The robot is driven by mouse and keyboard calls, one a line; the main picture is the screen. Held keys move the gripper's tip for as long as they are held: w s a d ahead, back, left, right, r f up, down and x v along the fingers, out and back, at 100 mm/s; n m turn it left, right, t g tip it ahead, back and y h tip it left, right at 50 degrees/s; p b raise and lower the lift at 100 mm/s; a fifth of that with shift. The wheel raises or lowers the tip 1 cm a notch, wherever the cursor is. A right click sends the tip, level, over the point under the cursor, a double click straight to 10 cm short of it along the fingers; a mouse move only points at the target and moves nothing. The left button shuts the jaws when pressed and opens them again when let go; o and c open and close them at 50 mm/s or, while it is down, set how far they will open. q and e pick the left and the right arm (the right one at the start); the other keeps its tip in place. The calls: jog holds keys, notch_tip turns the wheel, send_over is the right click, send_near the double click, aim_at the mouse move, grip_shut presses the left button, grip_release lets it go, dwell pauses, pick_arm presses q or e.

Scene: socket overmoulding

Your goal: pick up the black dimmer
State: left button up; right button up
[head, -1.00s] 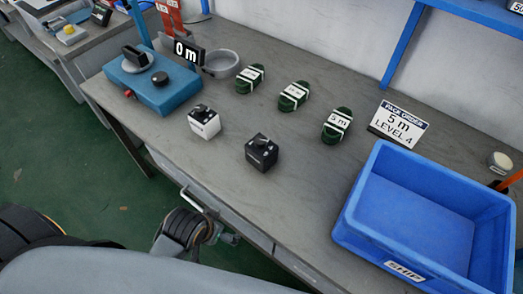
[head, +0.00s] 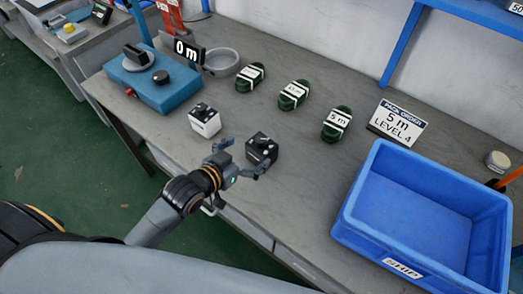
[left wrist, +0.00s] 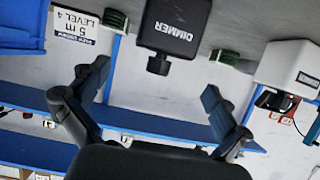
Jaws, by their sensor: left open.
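The black dimmer (head: 262,147) stands upright near the front edge of the grey workbench. In the left wrist view the black dimmer (left wrist: 175,28) shows its DIMMER lettering, beyond and between the fingers. My left gripper (head: 246,160) is open and empty at the bench's front edge, close in front of the dimmer. Its spread fingers also show in the left wrist view (left wrist: 152,85). Whether a fingertip touches the dimmer, I cannot tell. My right gripper is not in view.
A white box (head: 204,121) stands just left of the dimmer. Several green coils, including one (head: 337,124), lie behind. A blue bin (head: 350,232) marked SHIP is at the right, a sign (head: 398,124) behind it. A blue device (head: 150,88) stands at the left.

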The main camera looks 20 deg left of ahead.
pick_arm(q)
jog(key=p+x, duration=0.1)
jog(key=x, duration=0.9)
jog(key=shift+d, duration=0.1)
jog(key=c, duration=1.4)
jog(key=shift+c, duration=0.2)
